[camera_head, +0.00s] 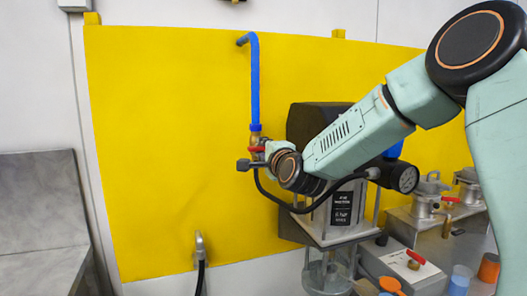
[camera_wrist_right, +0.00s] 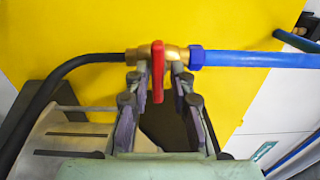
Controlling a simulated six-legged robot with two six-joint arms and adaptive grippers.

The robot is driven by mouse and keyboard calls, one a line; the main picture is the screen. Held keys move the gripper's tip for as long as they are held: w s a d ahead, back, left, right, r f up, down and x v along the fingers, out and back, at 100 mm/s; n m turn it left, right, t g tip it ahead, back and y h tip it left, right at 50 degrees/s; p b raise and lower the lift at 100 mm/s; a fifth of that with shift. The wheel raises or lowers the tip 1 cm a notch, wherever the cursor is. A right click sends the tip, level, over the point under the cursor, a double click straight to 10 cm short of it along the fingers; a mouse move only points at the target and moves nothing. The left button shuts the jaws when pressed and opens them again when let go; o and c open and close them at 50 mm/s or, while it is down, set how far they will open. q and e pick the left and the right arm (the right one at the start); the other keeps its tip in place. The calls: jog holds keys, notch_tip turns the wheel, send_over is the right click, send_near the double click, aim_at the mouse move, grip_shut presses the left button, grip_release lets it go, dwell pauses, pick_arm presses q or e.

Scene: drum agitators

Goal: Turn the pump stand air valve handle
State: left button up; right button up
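The air valve has a brass body (camera_wrist_right: 176,53) and a red handle (camera_wrist_right: 158,72), and sits between a blue pipe (camera_wrist_right: 240,59) and a black hose (camera_wrist_right: 85,62). In the head view, the red handle (camera_head: 256,149) shows below the blue pipe (camera_head: 255,85), in front of the yellow panel. My right gripper (camera_wrist_right: 156,82) is open. Its two fingers stand on either side of the red handle, with a visible gap on both sides. In the head view, my right wrist partly hides the valve and fingers. My left gripper is not in view.
Metal pots (camera_head: 424,205) and an orange cup (camera_head: 489,267) are at right. The yellow panel (camera_head: 165,150) left of the valve is clear.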

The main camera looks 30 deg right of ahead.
jog(key=shift+o, duration=0.8)
jog(key=shift+f, duration=0.1)
jog(key=shift+s, duration=0.15)
jog(key=v, duration=0.7)
